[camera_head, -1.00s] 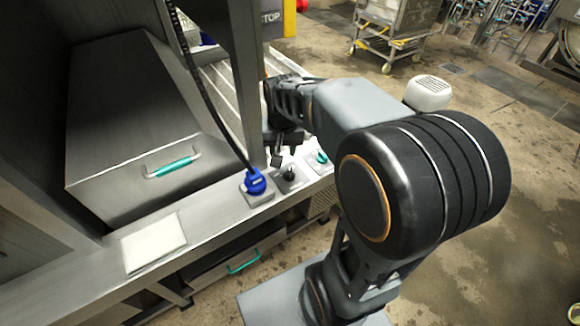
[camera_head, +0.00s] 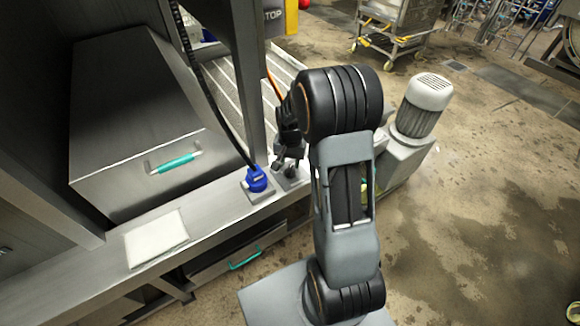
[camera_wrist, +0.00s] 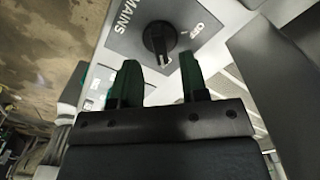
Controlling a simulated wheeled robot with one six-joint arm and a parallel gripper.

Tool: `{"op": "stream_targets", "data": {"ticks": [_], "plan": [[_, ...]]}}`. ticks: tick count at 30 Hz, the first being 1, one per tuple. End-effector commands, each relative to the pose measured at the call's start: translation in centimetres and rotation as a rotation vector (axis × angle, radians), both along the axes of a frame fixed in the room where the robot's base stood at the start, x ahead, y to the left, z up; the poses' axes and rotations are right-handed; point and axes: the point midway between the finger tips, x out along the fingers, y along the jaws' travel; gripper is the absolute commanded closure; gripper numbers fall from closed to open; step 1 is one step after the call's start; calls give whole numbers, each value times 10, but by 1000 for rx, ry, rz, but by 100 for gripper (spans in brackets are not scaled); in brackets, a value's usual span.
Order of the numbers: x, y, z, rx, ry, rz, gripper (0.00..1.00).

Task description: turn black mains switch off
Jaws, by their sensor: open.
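The black mains switch (camera_wrist: 160,40) is a rotary knob on a grey plate (camera_wrist: 127,42) lettered MAINS and OFF in the wrist view. The OFF lettering lies to the right of the knob. Which mark the knob points at is not clear. My gripper (camera_wrist: 159,64) is open, its two dark green-black fingers apart, with the knob just beyond the tips and roughly centred between them. No contact shows. In the head view my gripper (camera_head: 287,160) is over the switch plate (camera_head: 293,182) on the ledge and covers part of the knob.
A blue plug (camera_head: 257,180) with a black cable stands on the ledge just left of the switch. A steel post (camera_head: 246,70) rises behind. A steel box with a teal handle (camera_head: 175,162) and a white cloth (camera_head: 155,238) are at left. Floor at right is mostly open.

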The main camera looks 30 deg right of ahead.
Motion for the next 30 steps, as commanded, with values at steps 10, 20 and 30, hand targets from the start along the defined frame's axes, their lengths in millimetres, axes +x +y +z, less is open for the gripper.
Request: {"op": "stream_targets", "data": {"ticks": [10, 20, 30], "plan": [[0, 0, -32, 0, 0, 1, 60], [0, 0, -35, -1, -1, 1, 60], [0, 0, -34, -1, -1, 1, 89]]}}
